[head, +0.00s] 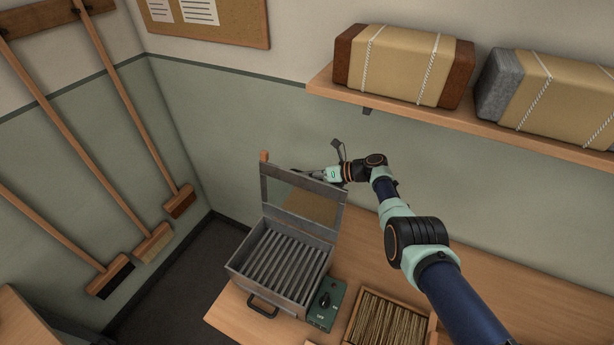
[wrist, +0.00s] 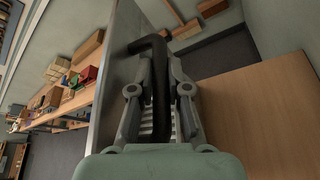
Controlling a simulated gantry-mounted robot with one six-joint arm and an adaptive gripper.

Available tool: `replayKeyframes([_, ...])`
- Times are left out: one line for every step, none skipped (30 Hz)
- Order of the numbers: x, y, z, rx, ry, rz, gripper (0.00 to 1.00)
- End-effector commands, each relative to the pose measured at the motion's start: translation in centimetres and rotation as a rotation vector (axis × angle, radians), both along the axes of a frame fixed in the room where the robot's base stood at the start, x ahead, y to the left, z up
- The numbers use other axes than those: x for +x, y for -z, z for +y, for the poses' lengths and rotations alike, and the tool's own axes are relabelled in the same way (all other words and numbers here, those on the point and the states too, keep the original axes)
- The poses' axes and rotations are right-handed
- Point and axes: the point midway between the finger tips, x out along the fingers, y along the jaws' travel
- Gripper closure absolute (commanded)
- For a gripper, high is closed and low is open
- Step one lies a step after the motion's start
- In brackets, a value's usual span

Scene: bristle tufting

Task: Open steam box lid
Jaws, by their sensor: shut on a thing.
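The grey metal steam box (head: 285,262) stands on the bench, with parallel bars across its inside. Its lid (head: 275,193), a metal frame with a window-like middle, stands raised at the back edge, close to upright. My gripper (head: 300,173) is at the upper part of the lid. In the wrist view, my gripper (wrist: 158,75) is shut on a black bent handle (wrist: 160,95), which runs between the two fingers. The lid also shows there as a grey panel (wrist: 120,60) just left of the fingers. Another black handle (head: 262,308) is on the front of the box.
A green control box (head: 325,304) with a black knob stands right of the steam box. A wooden tray (head: 372,330) of bristle bundles lies further right. A wall shelf (head: 440,110) with wrapped bundles is above my arm. Brooms (head: 140,105) hang on the left wall.

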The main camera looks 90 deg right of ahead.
Motion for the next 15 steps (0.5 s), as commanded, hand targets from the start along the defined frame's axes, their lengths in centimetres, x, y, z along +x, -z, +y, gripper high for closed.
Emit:
replayKeyframes([0.04, 0.13, 0.07, 0.002, -0.001, 0.001, 1.00])
replayKeyframes([0.04, 0.13, 0.07, 0.002, -0.001, 0.001, 1.00])
replayKeyframes([0.04, 0.13, 0.07, 0.002, -0.001, 0.001, 1.00])
replayKeyframes([0.04, 0.13, 0.08, 0.002, -0.001, 0.001, 1.00])
replayKeyframes([0.05, 0.14, 0.08, 0.002, -0.001, 0.002, 1.00])
replayKeyframes([0.05, 0.14, 0.09, 0.002, -0.001, 0.002, 1.00])
replayKeyframes([0.05, 0.15, 0.09, 0.002, -0.001, 0.002, 0.79])
replayKeyframes([0.05, 0.15, 0.09, 0.002, -0.001, 0.002, 0.74])
replayKeyframes([0.05, 0.14, 0.09, 0.002, -0.001, 0.002, 0.67])
replayKeyframes([0.05, 0.14, 0.08, 0.002, -0.001, 0.001, 0.62])
replayKeyframes([0.04, 0.13, 0.08, 0.002, -0.001, 0.001, 0.59])
replayKeyframes([0.05, 0.11, 0.08, 0.002, -0.001, 0.001, 0.59])
replayKeyframes([0.04, 0.10, 0.07, 0.001, -0.001, 0.001, 0.59])
replayKeyframes([0.04, 0.09, 0.07, 0.001, -0.001, 0.001, 0.59])
replayKeyframes([0.04, 0.09, 0.06, 0.001, -0.001, 0.001, 0.59])
